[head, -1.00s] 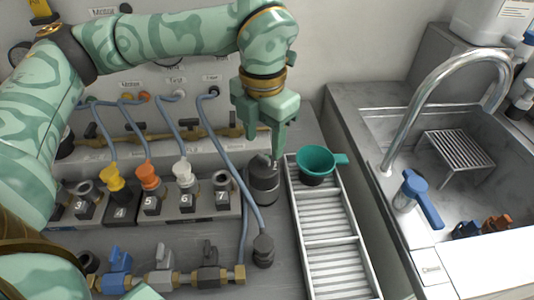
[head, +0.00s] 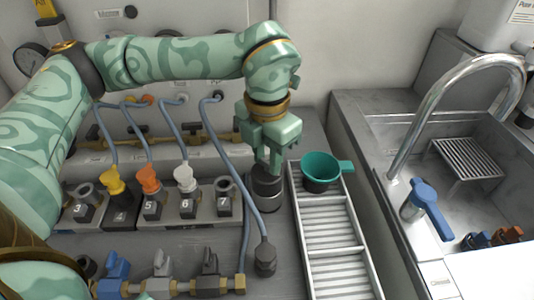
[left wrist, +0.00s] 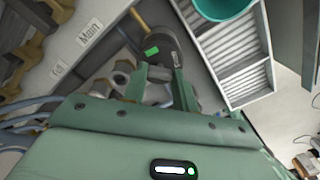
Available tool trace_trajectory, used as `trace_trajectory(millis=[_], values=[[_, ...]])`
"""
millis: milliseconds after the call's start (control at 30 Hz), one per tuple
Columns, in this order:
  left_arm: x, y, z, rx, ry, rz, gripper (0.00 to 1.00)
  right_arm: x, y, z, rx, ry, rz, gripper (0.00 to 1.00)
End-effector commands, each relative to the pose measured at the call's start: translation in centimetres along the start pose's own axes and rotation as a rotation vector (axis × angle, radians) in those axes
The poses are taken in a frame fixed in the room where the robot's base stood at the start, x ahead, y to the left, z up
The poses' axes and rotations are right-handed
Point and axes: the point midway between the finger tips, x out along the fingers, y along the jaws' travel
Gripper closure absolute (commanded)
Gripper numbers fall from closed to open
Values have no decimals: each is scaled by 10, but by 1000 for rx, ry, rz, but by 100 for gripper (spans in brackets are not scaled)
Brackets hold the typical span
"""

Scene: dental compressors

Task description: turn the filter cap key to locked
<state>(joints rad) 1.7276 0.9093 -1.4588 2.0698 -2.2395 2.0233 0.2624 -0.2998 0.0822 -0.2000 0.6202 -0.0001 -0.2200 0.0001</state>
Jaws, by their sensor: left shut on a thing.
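The filter is a dark grey cylinder (head: 267,193) standing upright on the bench, left of the slatted rack. Its round dark cap (left wrist: 166,38) with a bright green mark (left wrist: 151,51) shows in the left wrist view. My left gripper (head: 272,168) points down onto the top of the filter and is shut on the cap key. In the left wrist view its two fingers (left wrist: 162,80) stand at the cap's edge. The key itself is mostly hidden by the fingers, and I cannot read its angle. My right gripper is not in view.
A teal cup (head: 320,168) sits on the slatted rack (head: 334,240) close right of my gripper. A blue hose with a dark plug (head: 265,255) runs by the filter. Numbered sockets (head: 150,212) are left, a sink (head: 400,150) right.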

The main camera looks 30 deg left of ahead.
Motion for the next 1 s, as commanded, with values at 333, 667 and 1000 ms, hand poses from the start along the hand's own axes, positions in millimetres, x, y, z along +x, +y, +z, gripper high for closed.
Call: trace_trajectory(millis=[333, 667, 1000], values=[[-6, 0, -1, 153, -1, 1, 95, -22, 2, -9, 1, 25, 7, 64], [-7, 0, -1, 446, -3, 2, 95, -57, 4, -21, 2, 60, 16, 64], [0, 0, 0, 628, 0, 0, 95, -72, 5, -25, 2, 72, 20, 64]])
